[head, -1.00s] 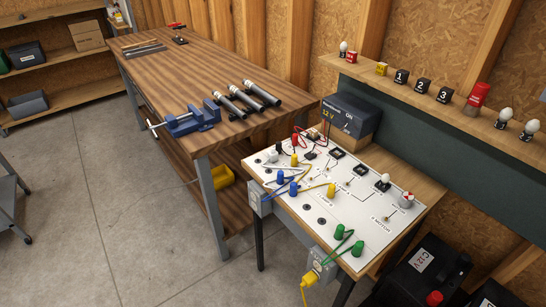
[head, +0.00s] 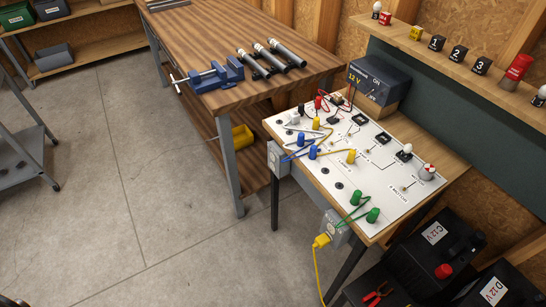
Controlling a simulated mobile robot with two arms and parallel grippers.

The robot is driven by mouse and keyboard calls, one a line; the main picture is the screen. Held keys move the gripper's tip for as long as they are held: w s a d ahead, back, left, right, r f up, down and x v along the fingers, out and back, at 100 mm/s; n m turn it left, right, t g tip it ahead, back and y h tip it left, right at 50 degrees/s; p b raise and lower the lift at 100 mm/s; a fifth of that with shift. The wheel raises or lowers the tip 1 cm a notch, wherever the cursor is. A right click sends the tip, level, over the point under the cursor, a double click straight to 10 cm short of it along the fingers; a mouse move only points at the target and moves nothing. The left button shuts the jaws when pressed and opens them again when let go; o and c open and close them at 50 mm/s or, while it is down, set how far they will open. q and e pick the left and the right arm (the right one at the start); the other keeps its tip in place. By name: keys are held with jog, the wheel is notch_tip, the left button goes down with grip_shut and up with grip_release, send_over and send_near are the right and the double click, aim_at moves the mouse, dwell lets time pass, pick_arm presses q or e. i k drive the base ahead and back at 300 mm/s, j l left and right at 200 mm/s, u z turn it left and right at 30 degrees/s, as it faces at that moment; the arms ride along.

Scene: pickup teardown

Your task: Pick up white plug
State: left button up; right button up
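A small white plug (head: 295,118) stands near the far left corner of the white circuit board (head: 337,204). Its lead and a second white plug are too small to make out clearly among the wires. Red, yellow, blue and green plugs with coloured leads stand around it on the board. Neither of my grippers is in view.
The board lies on a small wooden table (head: 440,165) beside a dark 12 V power supply (head: 372,84). A workbench (head: 215,30) with a blue vise (head: 217,76) stands behind left. Black battery cases (head: 430,250) are at lower right. The concrete floor (head: 130,200) at left is clear.

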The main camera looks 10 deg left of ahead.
aim_at(295, 118)
jog(key=j+z, duration=0.15)
jog(key=z, duration=0.75)
jog(key=j+z, duration=0.35)
jog(key=k+j+z, duration=0.1)
jog(key=j+z, duration=0.25)
jog(key=j, duration=0.2)
jog(key=k+j+z, duration=0.15)
jog(key=j+z, duration=0.2)
jog(key=j, duration=0.1)
